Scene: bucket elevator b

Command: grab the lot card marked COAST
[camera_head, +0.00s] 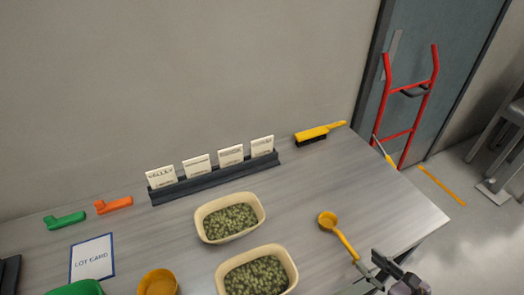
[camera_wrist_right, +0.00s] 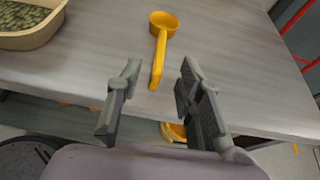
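Several cream lot cards stand in a dark rack (camera_head: 215,181) at the back of the table in the head view. The leftmost card (camera_head: 160,177) seems to read VALLEY. The second card (camera_head: 197,165), third card (camera_head: 230,154) and rightmost card (camera_head: 262,146) have print too small to read, so I cannot tell which is COAST. My right gripper (camera_head: 371,267) is open and empty at the table's front right, well away from the rack. In the right wrist view its fingers (camera_wrist_right: 157,80) are spread, with a yellow scoop's handle end between them in the picture. My left gripper is out of view.
The yellow scoop (camera_head: 328,220) lies near my right gripper. Two cream tubs (camera_head: 229,218) of green pieces stand before the rack. A yellow brush (camera_head: 320,132) lies right of it; green and orange clips (camera_head: 113,205) lie left. A LOT CARD sheet (camera_head: 92,259) lies front left.

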